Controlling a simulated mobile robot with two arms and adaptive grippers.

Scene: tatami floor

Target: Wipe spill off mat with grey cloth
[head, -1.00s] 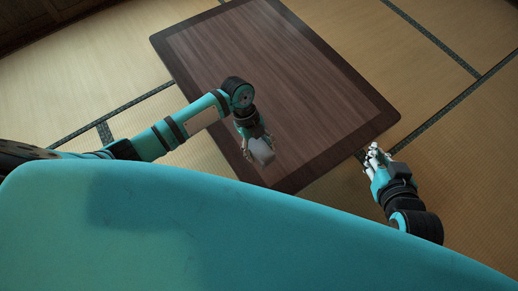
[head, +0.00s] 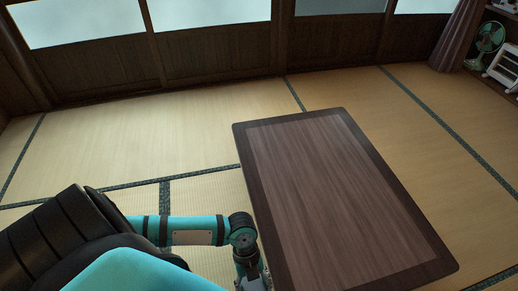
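The tatami mat floor (head: 150,125) lies around a low dark wooden table (head: 340,200). I see no spill on the visible mats and cannot pick out a grey cloth. My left gripper (head: 256,287) is at the bottom edge of the head view, beside the table's near left edge. Its fingers are mostly cut off by the frame, so its opening and any hold are hidden. A small grey patch shows there, but I cannot tell whether it is cloth or gripper. My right gripper is out of view.
The tabletop is bare. Sliding panels with windows (head: 200,55) line the back. A curtain (head: 457,38), a green fan (head: 490,37) and a white appliance (head: 504,66) are at the far right. The mats left of and behind the table are clear.

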